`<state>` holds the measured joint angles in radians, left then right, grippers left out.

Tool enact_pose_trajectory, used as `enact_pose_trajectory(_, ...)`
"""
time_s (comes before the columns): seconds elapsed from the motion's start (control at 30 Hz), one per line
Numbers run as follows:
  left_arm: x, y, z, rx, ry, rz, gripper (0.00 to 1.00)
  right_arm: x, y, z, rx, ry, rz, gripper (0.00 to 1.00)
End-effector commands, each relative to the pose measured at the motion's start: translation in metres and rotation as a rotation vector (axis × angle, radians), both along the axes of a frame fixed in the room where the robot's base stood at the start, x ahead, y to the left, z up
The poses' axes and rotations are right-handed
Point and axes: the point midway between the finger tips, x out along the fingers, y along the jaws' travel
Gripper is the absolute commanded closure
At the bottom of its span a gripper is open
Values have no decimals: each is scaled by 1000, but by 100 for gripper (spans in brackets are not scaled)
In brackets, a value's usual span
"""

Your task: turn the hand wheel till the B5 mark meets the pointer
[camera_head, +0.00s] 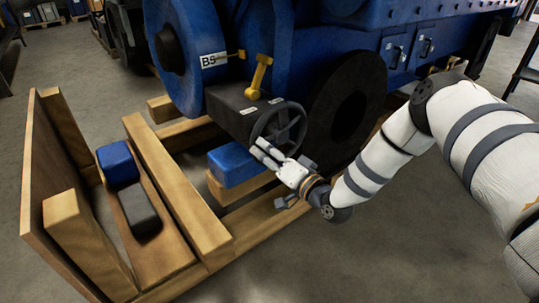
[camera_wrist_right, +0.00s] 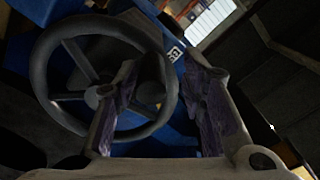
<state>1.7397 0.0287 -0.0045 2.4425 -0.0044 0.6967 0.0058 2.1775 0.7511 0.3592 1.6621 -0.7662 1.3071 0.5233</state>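The dark hand wheel (camera_head: 291,117) is on the grey box at the blue engine's front. It fills the left of the wrist view (camera_wrist_right: 42,80). My right gripper (camera_head: 268,150) is at its lower front edge. In the wrist view the fingers of this gripper (camera_wrist_right: 160,90) are spread, with the wheel's right rim and a grey knob (camera_wrist_right: 150,94) showing between them. Contact cannot be told. A white label reading B5 or BS (camera_head: 212,60) is on the blue round housing, close beside a thin yellow pointer (camera_head: 238,55). My left gripper is not in view.
A yellow lever (camera_head: 259,77) stands on the grey box (camera_head: 225,105) above the wheel. A large black disc (camera_head: 345,105) is close right of it. A wooden frame (camera_head: 185,200) with blue and grey blocks is at left. Floor at lower right is open.

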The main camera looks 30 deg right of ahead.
Motion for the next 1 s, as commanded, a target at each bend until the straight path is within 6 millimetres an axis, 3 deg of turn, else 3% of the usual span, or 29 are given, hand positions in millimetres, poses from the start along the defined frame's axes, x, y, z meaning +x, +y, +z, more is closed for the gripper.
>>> enact_pose_trajectory(0.3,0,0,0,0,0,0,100,-7,-3,-4,-1,9,-4,60)
enact_pose_trajectory(0.7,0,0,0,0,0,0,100,-102,-10,-3,1,7,-4,60)
enact_pose_trajectory(0.83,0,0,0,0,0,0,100,-117,-11,-3,1,6,-3,60)
enact_pose_trajectory(1.0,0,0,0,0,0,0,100,-121,-11,-3,0,4,-3,60)
